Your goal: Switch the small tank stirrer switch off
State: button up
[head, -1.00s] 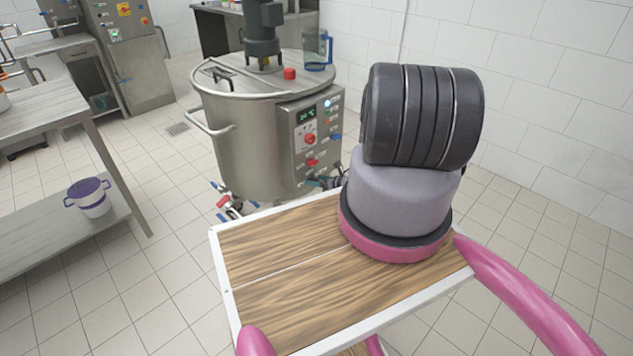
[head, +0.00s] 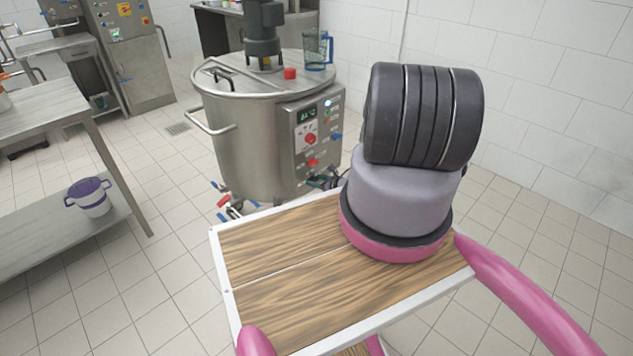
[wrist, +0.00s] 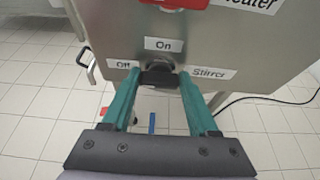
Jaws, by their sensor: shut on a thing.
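The stirrer switch (wrist: 158,70) is a small dark knob low on the steel panel. The label "On" is above it, "Off" to its left and "Stirrer" to its right. My gripper (wrist: 157,79), with teal fingers, is shut on the knob, one finger on each side. The fingers partly cover the knob, so I cannot tell which way it points. In the head view, the small tank (head: 240,140) is a round steel vessel with a control panel (head: 309,135) on its right side. My arm hides most of my gripper there.
A red part and a "Heater" label (wrist: 250,4) are just above the stirrer switch. A stirrer motor (head: 263,35), a red knob (head: 290,73) and a clear jug (head: 318,50) are on the tank's lid. A steel table (head: 45,120) stands at left. Tiled floor is clear between.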

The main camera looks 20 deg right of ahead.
jog(key=o, duration=1.4)
jog(key=v, duration=1.1)
